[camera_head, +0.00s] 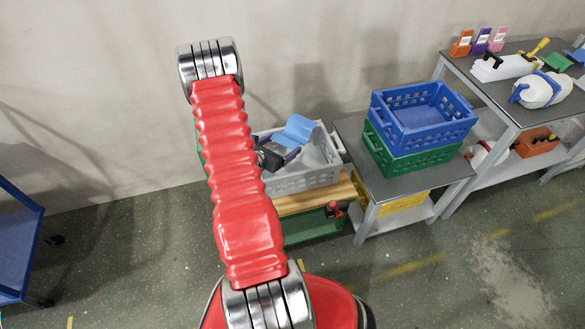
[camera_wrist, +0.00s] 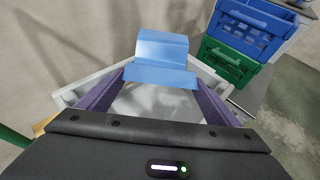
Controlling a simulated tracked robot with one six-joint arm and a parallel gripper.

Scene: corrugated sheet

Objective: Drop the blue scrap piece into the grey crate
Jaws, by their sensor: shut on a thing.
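The blue scrap piece (camera_head: 296,129) is a bent sheet. In the wrist view the blue piece (camera_wrist: 160,50) lies between the purple fingers of my gripper (camera_wrist: 160,80), which is shut on it. In the head view my gripper (camera_head: 288,153) is partly hidden behind my red arm. The grey crate (camera_head: 305,183) is below the gripper and the piece, and its pale rim (camera_wrist: 75,93) shows around the fingers in the wrist view. The piece is over the crate's far part; its exact height above the crate cannot be told. The crate's left side is hidden by my arm.
The crate stands on a wooden-topped bench (camera_head: 318,197). To its right, a blue crate (camera_head: 420,122) is stacked on a green crate (camera_head: 408,158) on a grey table (camera_head: 358,150). A shelf (camera_head: 490,95) with tools stands further right. A blue cart (camera_head: 20,240) is at the far left.

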